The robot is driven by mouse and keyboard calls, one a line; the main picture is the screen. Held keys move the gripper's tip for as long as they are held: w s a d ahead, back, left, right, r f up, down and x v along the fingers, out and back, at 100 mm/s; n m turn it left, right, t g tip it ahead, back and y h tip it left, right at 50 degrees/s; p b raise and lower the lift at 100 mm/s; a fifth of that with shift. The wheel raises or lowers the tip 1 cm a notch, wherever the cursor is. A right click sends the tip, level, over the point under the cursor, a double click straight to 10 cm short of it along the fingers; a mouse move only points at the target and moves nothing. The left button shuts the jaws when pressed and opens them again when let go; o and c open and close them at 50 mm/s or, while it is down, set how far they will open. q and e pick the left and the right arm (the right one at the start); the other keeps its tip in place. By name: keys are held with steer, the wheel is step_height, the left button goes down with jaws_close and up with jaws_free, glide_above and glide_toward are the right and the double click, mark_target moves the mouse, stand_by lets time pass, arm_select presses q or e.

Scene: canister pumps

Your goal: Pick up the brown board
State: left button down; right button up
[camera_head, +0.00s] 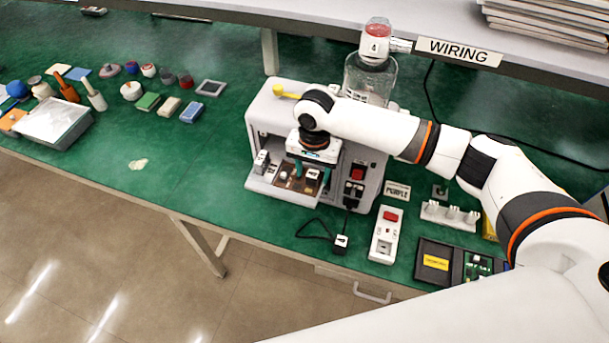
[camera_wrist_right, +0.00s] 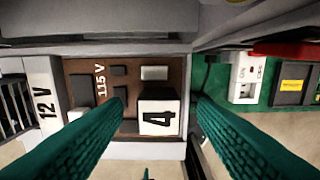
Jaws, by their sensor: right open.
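The brown board (camera_wrist_right: 140,84) is marked "115 V" and lies in the open front bay of the white machine (camera_head: 366,166). It carries dark chips, a silver part and a white block (camera_wrist_right: 160,112) marked "4". In the head view the board (camera_head: 291,182) is partly hidden by my right gripper (camera_head: 311,174). In the wrist view the right gripper's green fingers (camera_wrist_right: 158,108) are wide apart, with the "4" block showing between them. I cannot tell whether either finger touches the board. My left gripper is not in view.
A "12 V" part (camera_wrist_right: 45,100) sits beside the board. A power strip (camera_head: 386,235), a dark case (camera_head: 440,262) and a white rack (camera_head: 450,215) stand to the right. A shelf (camera_head: 460,25) overhangs the back.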

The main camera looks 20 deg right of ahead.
jaws_close()
steer(key=shift+r, duration=0.15)
